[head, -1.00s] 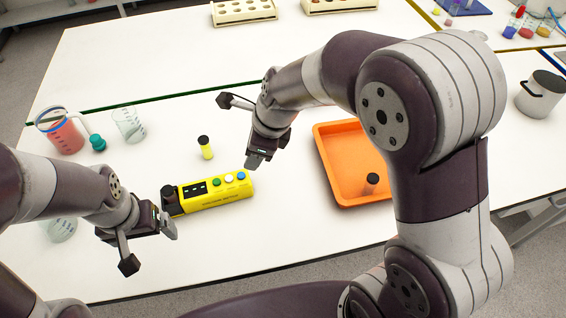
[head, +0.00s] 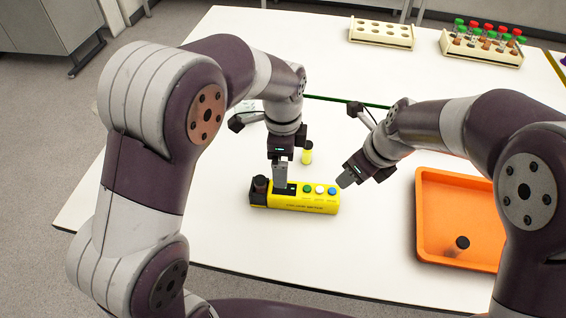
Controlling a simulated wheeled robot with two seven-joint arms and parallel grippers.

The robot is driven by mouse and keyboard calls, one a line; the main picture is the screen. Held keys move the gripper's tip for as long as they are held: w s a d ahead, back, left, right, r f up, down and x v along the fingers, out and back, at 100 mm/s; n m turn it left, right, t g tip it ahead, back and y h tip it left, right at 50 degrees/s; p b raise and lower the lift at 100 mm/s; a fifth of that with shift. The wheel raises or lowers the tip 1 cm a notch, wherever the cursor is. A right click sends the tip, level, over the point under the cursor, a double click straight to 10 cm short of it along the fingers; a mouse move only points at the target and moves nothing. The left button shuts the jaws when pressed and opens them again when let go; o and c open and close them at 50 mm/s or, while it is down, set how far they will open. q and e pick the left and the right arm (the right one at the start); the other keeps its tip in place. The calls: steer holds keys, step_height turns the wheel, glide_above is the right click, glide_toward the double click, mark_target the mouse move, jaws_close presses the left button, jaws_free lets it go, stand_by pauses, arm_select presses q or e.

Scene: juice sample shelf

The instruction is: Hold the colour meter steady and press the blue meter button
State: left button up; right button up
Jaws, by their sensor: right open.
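The yellow colour meter (head: 300,207) lies on the white table, with a dark round part (head: 260,185) at its left end. On its top are a green button (head: 306,189), a white button (head: 320,189) and the blue button (head: 332,191) at the right. My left gripper (head: 281,180) points down at the meter's left-middle part, over the dark display, which it partly hides. Only one finger shows clearly, so I cannot tell its opening or grip. My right gripper (head: 347,180) is open, just up and right of the blue button, with no visible contact.
A small yellow vial with a dark cap (head: 307,155) stands behind the meter. An orange tray (head: 428,215) with a dark-capped vial (head: 462,242) is at the right. Racks (head: 381,40) stand at the back, one with several coloured-capped tubes. The table in front of the meter is clear.

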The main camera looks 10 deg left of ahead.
mark_target(283, 191)
arm_select(q)
step_height(283, 191, down, 12)
steer(key=shift+w+f, duration=0.1)
steer(key=shift+f, duration=0.15)
steer(key=c, duration=1.3)
arm_select(e)
steer(key=shift+w, duration=0.1)
jaws_close()
stand_by(0.5)
